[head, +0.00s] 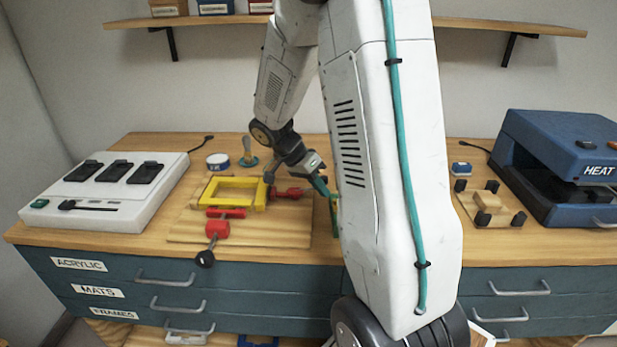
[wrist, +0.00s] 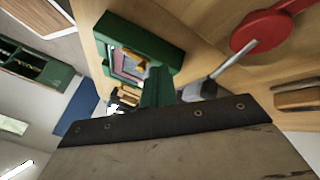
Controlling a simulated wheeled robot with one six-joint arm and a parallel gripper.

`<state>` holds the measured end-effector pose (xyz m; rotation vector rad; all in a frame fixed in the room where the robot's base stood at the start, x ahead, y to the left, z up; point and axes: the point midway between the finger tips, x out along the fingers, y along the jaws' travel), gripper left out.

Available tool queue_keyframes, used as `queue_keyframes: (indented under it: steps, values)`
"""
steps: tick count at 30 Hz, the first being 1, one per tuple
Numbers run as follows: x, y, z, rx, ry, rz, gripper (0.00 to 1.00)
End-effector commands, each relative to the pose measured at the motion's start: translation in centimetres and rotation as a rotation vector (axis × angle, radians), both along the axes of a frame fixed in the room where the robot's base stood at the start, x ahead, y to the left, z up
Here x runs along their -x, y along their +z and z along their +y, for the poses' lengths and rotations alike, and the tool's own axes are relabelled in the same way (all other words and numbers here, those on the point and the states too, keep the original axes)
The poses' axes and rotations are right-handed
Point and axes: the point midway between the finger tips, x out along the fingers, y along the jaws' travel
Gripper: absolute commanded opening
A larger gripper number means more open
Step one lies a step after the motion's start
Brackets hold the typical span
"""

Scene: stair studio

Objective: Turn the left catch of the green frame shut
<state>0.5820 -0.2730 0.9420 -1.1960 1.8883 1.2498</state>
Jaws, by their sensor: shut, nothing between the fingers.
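The green frame shows in the wrist view (wrist: 150,42), with a pinkish and grey panel inside it. A small yellow-orange piece (wrist: 138,70) lies over the panel's edge; it may be a catch, but I cannot tell whether it is the left one or how it is turned. In the head view only a thin strip of the green frame (head: 335,220) shows beside my arm, which hides the rest. My gripper (head: 323,190) is shut and empty, pointing down close to this strip. I cannot tell whether it touches the frame.
A yellow frame (head: 208,193) with red clamps (head: 217,229) sits on a wooden board left of my gripper. A white device (head: 130,208) stands at the left. A blue heat press (head: 555,150) and a wooden jig (head: 490,203) stand at the right.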

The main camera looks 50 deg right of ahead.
Motion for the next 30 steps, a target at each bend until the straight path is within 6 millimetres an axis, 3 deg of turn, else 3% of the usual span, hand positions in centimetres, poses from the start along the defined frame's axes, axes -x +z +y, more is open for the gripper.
queue_keyframes:
  steps: [6, 30]
  values:
    - [1.17, -0.20, -0.01, -0.001, -0.001, 0.001, 0.00]
    - [1.23, -0.17, -0.40, 0.000, -0.076, 0.000, 0.00]
